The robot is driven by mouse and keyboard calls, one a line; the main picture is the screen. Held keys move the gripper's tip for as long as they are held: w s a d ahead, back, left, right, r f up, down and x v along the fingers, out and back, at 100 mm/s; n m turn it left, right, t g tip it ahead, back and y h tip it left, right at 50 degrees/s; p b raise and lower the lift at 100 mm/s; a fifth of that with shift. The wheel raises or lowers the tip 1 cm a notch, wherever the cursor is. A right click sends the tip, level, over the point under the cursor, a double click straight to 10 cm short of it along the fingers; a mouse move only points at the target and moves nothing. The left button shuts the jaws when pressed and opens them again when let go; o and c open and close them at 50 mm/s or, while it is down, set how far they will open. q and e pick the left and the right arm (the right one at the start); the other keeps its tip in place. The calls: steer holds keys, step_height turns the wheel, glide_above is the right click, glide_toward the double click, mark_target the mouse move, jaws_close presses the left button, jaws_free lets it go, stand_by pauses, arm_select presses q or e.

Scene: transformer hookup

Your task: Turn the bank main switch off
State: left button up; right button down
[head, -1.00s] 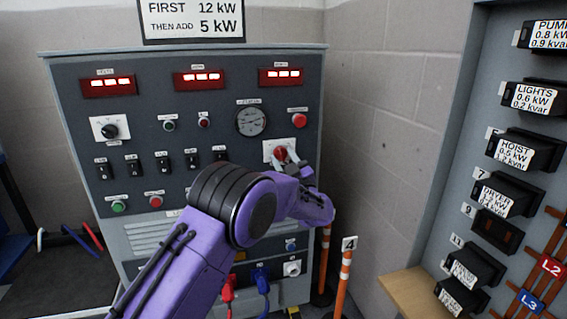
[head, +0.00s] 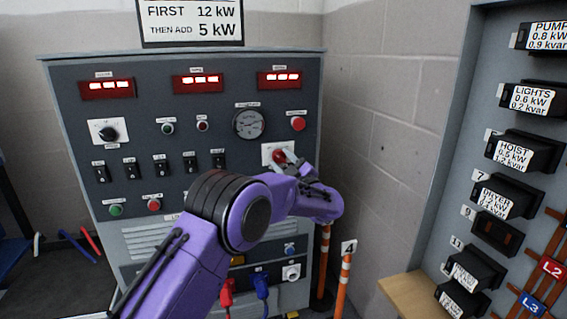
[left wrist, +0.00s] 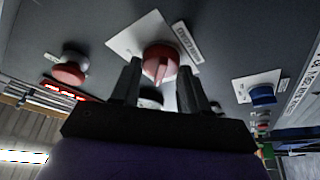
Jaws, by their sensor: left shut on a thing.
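A red rotary knob (head: 278,157) sits on a white plate at the right side of the grey control panel (head: 70,120). My left gripper (head: 290,162) reaches up to it from below right and is shut on it. In the left wrist view the red knob (left wrist: 160,62) shows between the two dark fingers (left wrist: 160,80), with a pale pointer line on its face. My purple left forearm hides part of the lower panel. My right gripper is not in view.
A red push button (head: 298,124) and a round gauge (head: 249,124) are just above the knob. A black rotary switch (head: 108,133) is at the panel's left. Orange-striped posts (head: 344,272) stand at lower right, before the breaker board (head: 470,130).

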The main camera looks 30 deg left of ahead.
arm_select(q)
steer(key=o, duration=1)
steer(key=v, duration=1)
steer(key=shift+s+d+f, duration=0.1)
steer(key=shift+d, duration=0.15)
